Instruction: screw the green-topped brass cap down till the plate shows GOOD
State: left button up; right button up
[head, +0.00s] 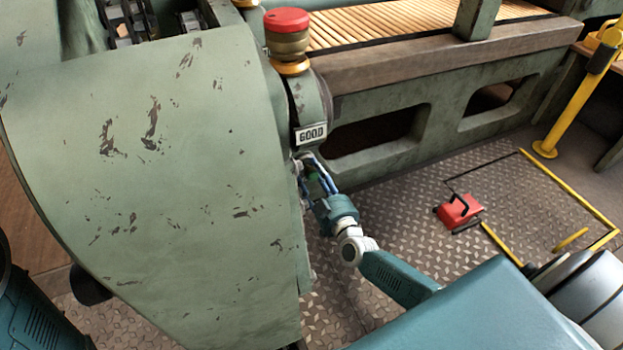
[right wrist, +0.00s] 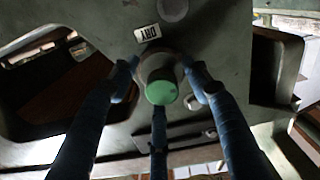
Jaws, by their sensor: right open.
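The green-topped cap (right wrist: 160,92) shows in the right wrist view, its round green top facing the camera on a brownish metal body. A small white plate (right wrist: 147,33) beside it reads DRY, upside down in this view. My right gripper (right wrist: 163,78) is open, its blue fingers spread around the cap; whether any finger touches it I cannot tell. In the head view my right gripper (head: 314,172) reaches in beside the green housing, which hides part of it and most of the cap. My left gripper is not in view.
A different, red-topped brass cap (head: 287,38) stands above a plate (head: 311,134) reading GOOD. The large green housing (head: 170,180) fills the left. A red box with a black handle (head: 459,210) lies on the tread-plate floor, near a yellow post (head: 575,100).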

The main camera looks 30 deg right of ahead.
jog(key=shift+w, duration=0.25)
jog(key=c, duration=1.1)
jog(key=shift+s+a+f+m, duration=0.1)
jog(key=shift+m, duration=0.5)
jog(key=shift+c, duration=0.2)
